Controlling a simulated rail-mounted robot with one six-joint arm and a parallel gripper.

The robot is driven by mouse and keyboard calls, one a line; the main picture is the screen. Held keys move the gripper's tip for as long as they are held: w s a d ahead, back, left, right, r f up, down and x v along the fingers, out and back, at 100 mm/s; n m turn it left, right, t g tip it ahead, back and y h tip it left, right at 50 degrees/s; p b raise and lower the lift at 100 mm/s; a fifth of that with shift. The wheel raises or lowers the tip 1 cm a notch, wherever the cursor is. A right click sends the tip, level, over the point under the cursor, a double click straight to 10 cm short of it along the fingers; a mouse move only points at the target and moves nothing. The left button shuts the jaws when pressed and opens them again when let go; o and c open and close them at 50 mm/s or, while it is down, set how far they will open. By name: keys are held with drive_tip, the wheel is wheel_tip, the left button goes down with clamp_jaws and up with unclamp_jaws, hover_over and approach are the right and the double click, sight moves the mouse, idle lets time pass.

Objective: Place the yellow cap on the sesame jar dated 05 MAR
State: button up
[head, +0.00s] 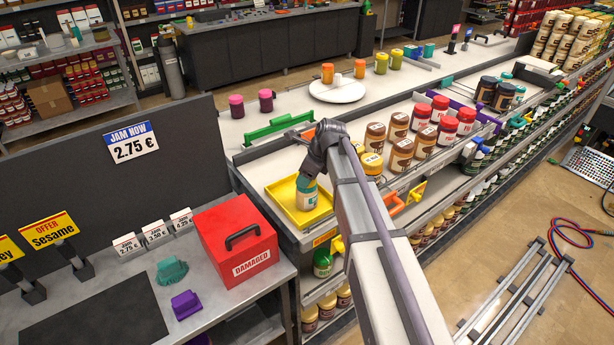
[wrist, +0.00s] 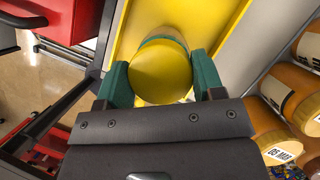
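My gripper (head: 308,178) is low over the yellow tray (head: 285,205) at the counter's near end. In the wrist view its two green fingers (wrist: 162,84) sit against opposite sides of the round yellow cap (wrist: 160,73). A teal and brownish band shows just beyond the cap's far edge. In the head view a small jar-like thing with a pale label (head: 306,198) is upright below the fingers, inside the tray. Its top is hidden by the gripper. A jar with a tag that seems to read 05 MAR (wrist: 282,152) stands right of the gripper in the wrist view.
A yellow-topped jar (head: 372,163) and several brown-lidded jars (head: 402,154) stand right of my arm, with red-lidded jars (head: 447,131) beyond. A red DAMAGED box (head: 236,242) is left of the tray. A white turntable (head: 337,91) stands farther back.

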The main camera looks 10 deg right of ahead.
drive_tip(key=o, duration=0.5)
drive_tip(key=shift+c, duration=0.2)
